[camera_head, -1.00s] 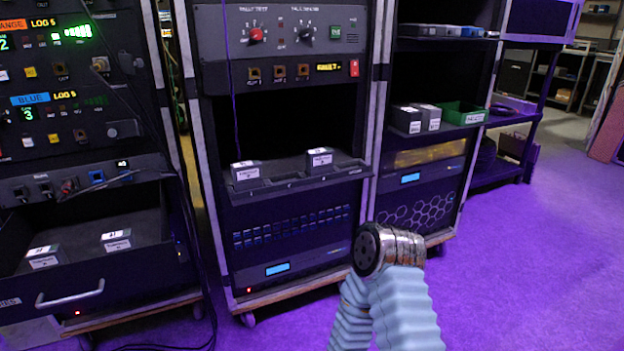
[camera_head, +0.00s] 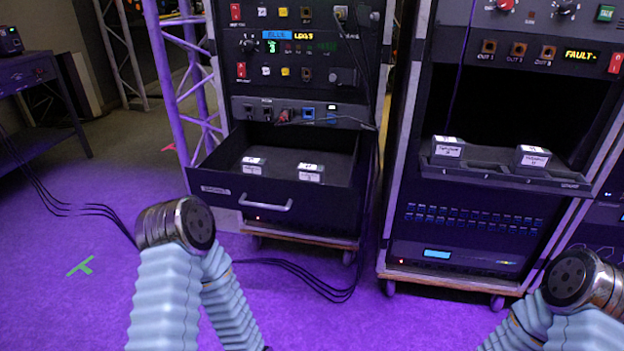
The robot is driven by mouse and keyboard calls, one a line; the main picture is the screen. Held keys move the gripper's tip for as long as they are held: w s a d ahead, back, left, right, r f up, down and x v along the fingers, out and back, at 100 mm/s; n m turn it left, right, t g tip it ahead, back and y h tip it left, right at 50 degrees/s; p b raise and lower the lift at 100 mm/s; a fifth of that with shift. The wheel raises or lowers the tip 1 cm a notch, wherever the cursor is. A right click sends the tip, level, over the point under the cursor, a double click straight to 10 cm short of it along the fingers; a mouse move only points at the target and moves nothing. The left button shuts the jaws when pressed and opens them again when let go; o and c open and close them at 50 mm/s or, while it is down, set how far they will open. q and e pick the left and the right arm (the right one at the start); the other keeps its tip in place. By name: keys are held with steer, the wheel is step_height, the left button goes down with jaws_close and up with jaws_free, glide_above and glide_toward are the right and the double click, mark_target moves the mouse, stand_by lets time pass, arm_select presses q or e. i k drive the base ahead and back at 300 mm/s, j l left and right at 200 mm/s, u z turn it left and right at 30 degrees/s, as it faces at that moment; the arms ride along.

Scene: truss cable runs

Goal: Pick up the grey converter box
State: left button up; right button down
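Two small grey boxes with white labels lie in the open drawer (camera_head: 235,190) of the left rack: a left box (camera_head: 253,166) and a right box (camera_head: 310,173). Two more labelled boxes, a left one (camera_head: 448,148) and a right one (camera_head: 533,158), sit in the tray (camera_head: 490,172) of the rack to the right. The labels are too small to read, so I cannot tell which is the converter box. Parts of both my arms show at the bottom left and bottom right, with pale blue sleeves and metal joints. I see no gripper fingers on either arm.
The left rack (camera_head: 300,93) and right rack (camera_head: 400,215) stand on wheeled bases with a narrow gap between them. Black cables (camera_head: 310,278) lie on the purple floor. A purple truss (camera_head: 165,75) stands left of the racks, and a dark table (camera_head: 35,75) is at far left.

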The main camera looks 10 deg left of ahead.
mark_target(312, 173)
steer(key=i+j+z, duration=0.1)
steer(key=j, duration=0.4)
steer(key=i+j+z, duration=0.1)
steer(key=j, duration=0.9)
steer(key=i+z, duration=0.05)
